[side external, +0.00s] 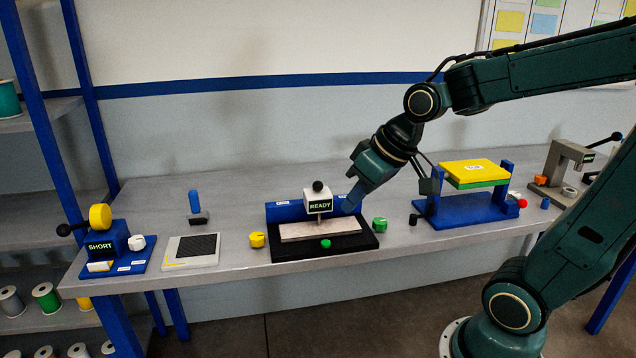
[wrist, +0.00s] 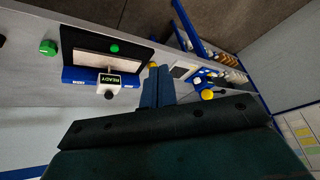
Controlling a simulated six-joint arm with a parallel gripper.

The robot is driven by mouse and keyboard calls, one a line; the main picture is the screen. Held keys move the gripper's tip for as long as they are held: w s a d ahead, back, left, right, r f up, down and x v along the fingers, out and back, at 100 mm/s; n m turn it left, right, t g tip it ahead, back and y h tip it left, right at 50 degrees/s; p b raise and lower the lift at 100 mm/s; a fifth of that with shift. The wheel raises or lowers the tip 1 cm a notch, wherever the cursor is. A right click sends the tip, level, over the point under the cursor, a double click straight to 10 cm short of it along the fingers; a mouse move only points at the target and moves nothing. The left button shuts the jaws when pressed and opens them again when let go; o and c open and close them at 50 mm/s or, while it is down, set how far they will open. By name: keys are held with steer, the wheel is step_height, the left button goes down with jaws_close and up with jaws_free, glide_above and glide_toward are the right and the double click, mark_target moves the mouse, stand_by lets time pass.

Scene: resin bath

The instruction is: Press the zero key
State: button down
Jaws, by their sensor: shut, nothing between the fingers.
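I cannot tell which part is the zero key, as the small labels are unreadable. The left device (side external: 110,245) has a blue base, a "SHORT" display, a yellow disc (side external: 100,216), a white key with a yellow edge (side external: 100,267) and a white knob (side external: 137,243). The middle device (side external: 318,205) shows "READY" above a pale slab on a black base, with a green button (side external: 326,243) in front; it also shows in the wrist view (wrist: 110,80). My gripper (side external: 351,208) is shut and empty, pointing down beside the READY display. Its blue fingers (wrist: 157,84) are together in the wrist view.
A yellow knob (side external: 257,240) and a green knob (side external: 380,225) flank the middle device. A white-and-black pad (side external: 191,250) and a blue upright handle (side external: 195,202) stand left. A blue press with yellow top (side external: 472,172) stands right. A grey device (side external: 562,170) is farther right.

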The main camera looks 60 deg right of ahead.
steer(key=w+d+f+m+y, duration=0.1)
steer(key=w+d+f+m, duration=0.1)
steer(key=w+d+f, duration=0.45)
steer(key=m+t+y, duration=0.1)
steer(key=m+t, duration=0.1)
steer(key=t, duration=0.1)
glide_above(330, 243)
steer(key=shift+d+f, duration=0.1)
steer(key=shift+f, duration=1.6)
steer(key=shift+f, duration=0.1)
steer(key=shift+f, duration=4.3)
steer(key=shift+f, duration=0.9)
steer(key=shift+r, duration=0.95)
